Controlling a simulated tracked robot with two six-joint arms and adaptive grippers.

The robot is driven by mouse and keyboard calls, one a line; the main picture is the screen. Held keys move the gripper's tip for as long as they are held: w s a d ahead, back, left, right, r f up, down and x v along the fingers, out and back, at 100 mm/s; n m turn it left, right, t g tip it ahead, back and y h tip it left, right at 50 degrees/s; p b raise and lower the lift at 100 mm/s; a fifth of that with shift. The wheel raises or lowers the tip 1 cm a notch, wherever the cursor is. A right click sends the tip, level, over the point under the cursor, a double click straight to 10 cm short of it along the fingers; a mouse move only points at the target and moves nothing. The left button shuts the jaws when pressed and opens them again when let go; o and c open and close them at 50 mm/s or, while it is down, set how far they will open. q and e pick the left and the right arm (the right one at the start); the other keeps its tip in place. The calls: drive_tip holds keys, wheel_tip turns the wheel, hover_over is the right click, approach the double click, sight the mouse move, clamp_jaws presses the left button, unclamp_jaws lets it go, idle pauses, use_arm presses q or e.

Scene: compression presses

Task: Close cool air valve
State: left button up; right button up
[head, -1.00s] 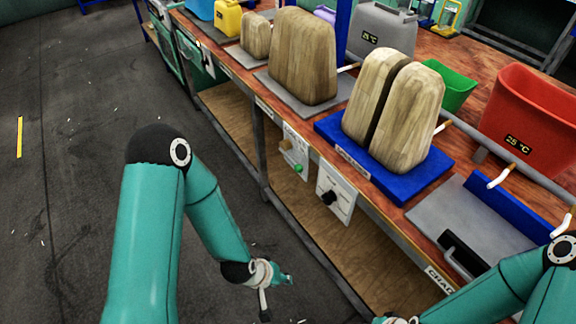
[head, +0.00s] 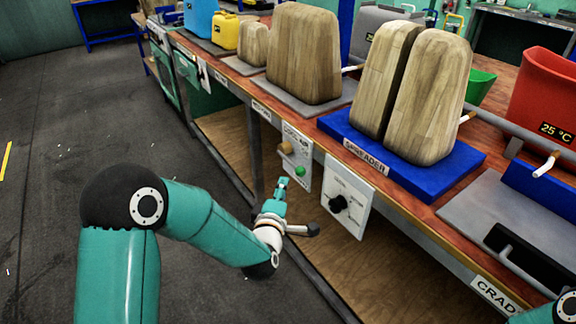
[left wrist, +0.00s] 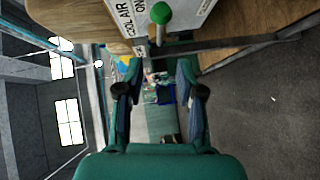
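The white panel (head: 303,141) on the bench's front edge carries a tan knob (head: 286,148) and a green knob (head: 300,171). In the left wrist view the panel (left wrist: 184,12) reads "COOL AIR ON", and the green knob (left wrist: 161,13) sticks out from it on a stem. My left gripper (head: 282,184) is just below and left of the green knob, apart from it. In the left wrist view the fingers of my left gripper (left wrist: 157,78) are spread with nothing between them. My right gripper is out of view.
Wooden blocks stand on the blue spreader base (head: 455,176) above. A red bin (head: 540,100) is at the right. The open floor (head: 90,120) lies left of the bench.

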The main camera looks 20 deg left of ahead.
sight(290, 161)
use_arm(q)
drive_tip(key=w, duration=0.4)
drive_tip(key=w+a+f, duration=0.1)
drive_tip(key=w, duration=0.4)
drive_tip(key=w+a+f, duration=0.1)
drive_tip(key=w, duration=0.4)
drive_tip(key=shift+w+f, duration=0.1)
clamp_jaws()
